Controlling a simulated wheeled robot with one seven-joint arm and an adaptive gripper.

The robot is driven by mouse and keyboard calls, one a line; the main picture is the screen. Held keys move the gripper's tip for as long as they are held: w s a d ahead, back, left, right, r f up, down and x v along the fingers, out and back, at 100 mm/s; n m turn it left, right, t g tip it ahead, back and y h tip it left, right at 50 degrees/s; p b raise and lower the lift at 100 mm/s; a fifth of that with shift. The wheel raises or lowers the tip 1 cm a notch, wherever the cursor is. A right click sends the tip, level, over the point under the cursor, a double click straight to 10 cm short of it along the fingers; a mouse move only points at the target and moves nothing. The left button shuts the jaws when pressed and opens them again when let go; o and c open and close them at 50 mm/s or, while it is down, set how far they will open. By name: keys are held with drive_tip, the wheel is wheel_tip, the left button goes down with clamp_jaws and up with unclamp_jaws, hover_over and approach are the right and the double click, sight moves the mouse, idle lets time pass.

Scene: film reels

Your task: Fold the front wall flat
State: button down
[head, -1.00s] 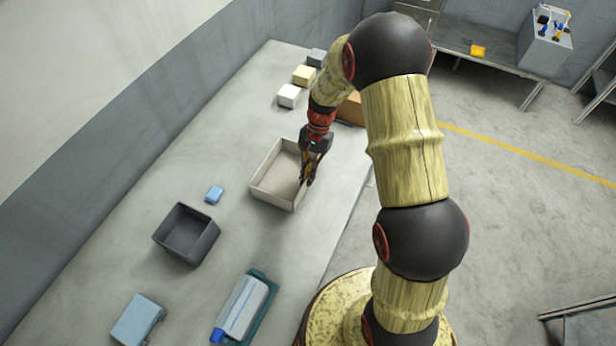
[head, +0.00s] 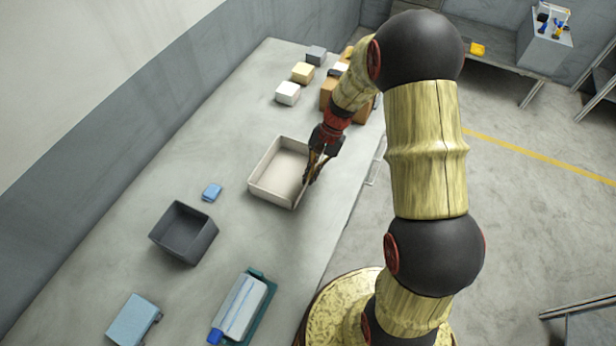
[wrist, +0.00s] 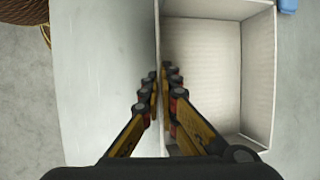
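A shallow beige box (head: 262,165) sits on the grey table, its floor empty. My gripper (head: 309,172) is at the box's right side, the side near the table's edge. In the wrist view, my gripper's fingers (wrist: 160,88) stand on both sides of the front wall (wrist: 157,45), seen nearly edge-on as a thin strip. They appear closed on that wall. The box's interior (wrist: 205,60) lies to the right of the fingers. In the head view, my gripper hides part of the wall, so its exact tilt is hard to tell.
A dark grey bin (head: 185,232) and a small blue block (head: 212,192) stand left of the box. Several blocks and brown boxes (head: 328,92) stand at the table's far end. A teal tray (head: 262,290) lies in front. Bare table lies around the beige box.

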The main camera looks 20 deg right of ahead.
sight(323, 192)
drive_tip(key=t+y+b, duration=0.1)
drive_tip(key=b, duration=0.1)
drive_tip(key=s+d+f+t+y+b, duration=0.1)
drive_tip(key=shift+d+n+b, duration=0.1)
drive_tip(key=shift+n+b, duration=0.2)
drive_tip(key=shift+b, duration=0.05)
drive_tip(key=t+y+b, duration=0.1)
drive_tip(key=b, duration=0.2)
drive_tip(key=s+d+f+t+y+b, duration=0.1)
drive_tip(key=b, duration=0.1)
drive_tip(key=shift+f+n+y+b, duration=0.1)
drive_tip(key=shift+n+y+b, duration=0.3)
drive_tip(key=t+y+b, duration=0.1)
drive_tip(key=b, duration=0.1)
drive_tip(key=f+y+b, duration=0.1)
drive_tip(key=b, duration=0.1)
drive_tip(key=shift+s+d+n+t, duration=0.3)
drive_tip(key=shift+s+d+t, duration=0.05)
drive_tip(key=shift+s+t, duration=0.05)
drive_tip(key=shift+s+d+f+n+t+y+b, duration=0.15)
drive_tip(key=shift+n+t+y+b, duration=0.3)
drive_tip(key=shift+y+b, duration=0.7)
drive_tip(key=shift+b, duration=0.35)
drive_tip(key=c, duration=2.5)
unclamp_jaws()
drive_tip(key=o, duration=0.4)
drive_tip(key=shift+c, duration=0.2)
drive_tip(key=shift+o, duration=0.3)
